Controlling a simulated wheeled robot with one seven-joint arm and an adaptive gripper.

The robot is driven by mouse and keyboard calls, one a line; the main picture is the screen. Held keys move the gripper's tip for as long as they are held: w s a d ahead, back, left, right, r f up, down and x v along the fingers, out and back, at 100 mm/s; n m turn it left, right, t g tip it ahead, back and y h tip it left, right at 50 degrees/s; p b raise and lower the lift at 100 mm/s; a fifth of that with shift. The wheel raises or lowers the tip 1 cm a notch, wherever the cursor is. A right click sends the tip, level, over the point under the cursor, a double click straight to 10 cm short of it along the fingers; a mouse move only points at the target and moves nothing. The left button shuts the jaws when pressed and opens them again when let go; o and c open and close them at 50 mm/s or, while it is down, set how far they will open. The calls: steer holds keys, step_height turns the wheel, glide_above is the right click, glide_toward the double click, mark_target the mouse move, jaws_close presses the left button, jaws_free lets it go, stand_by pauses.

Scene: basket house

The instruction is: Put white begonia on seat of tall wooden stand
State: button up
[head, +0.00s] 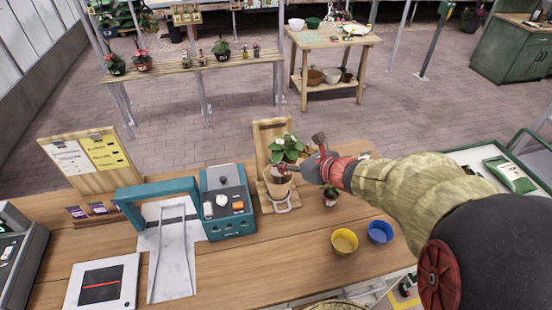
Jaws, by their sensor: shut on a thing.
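A leafy green plant with small white blooms, the white begonia (287,149), stands in a tan pot (278,184) at the middle of the workbench. The tall wooden stand (270,128) has its upright back board behind the plant and its low seat (292,207) below. My gripper (305,171) comes in from the right and is shut on the potted begonia at its right side. The pot is upright in front of the back board, over the seat. I cannot tell whether its bottom touches the seat. The pot and leaves hide much of the stand.
A teal machine (228,205) stands close to the left of the stand. A small potted plant (331,195) is to its right, below my arm. A yellow pot (344,241) and a blue pot (380,232) sit nearer. The bench front (270,268) is mostly clear.

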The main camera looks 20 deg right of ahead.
steer(key=shift+w+d+f+b, duration=0.3)
steer(key=shift+w+d+f, duration=0.1)
steer(key=shift+w+f, duration=1.5)
steer(key=shift+w+d+f+b, duration=0.3)
steer(key=shift+w+d+f, duration=0.15)
steer(key=shift+w+f, duration=1.35)
steer(key=shift+w+d+f+b, duration=0.3)
steer(key=shift+w+d+f, duration=0.1)
steer(key=shift+w+f, duration=1.5)
steer(key=shift+s+f, duration=0.25)
steer(key=shift+f, duration=0.1)
steer(key=o, duration=1.2)
steer(key=shift+o, duration=0.2)
